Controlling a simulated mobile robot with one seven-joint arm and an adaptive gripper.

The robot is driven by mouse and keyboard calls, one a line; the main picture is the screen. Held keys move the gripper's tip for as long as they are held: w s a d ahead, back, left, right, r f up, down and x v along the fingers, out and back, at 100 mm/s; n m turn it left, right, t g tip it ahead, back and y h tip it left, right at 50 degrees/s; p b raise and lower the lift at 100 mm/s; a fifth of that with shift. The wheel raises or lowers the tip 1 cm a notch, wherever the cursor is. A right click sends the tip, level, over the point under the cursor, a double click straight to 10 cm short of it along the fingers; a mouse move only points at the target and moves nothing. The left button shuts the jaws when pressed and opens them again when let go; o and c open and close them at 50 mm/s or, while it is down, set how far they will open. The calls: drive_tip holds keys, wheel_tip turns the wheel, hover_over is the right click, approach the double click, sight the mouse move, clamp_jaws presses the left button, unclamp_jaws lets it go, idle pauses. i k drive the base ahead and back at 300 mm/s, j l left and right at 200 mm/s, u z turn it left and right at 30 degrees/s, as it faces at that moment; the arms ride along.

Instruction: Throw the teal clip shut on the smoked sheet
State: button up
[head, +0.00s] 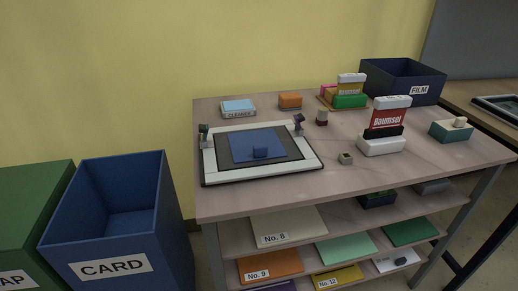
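A light box with a white frame (209,166) lies on the table's left part. A dark grey sheet or panel (222,153) fills its face; it may be the smoked sheet. A purple clip (299,122) stands up at the back right corner. My gripper is not in view.
A FILM bin (402,82) stands behind; a CARD bin (108,225) stands left.

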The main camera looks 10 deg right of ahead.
sight(204, 128)
drive_tip(key=i+j+z, duration=0.2)
drive_tip(key=j, duration=0.15)
drive_tip(key=i+j+z, duration=0.2)
drive_tip(key=j, duration=0.2)
drive_tip(key=j+z, duration=0.2)
drive_tip(key=j, duration=0.2)
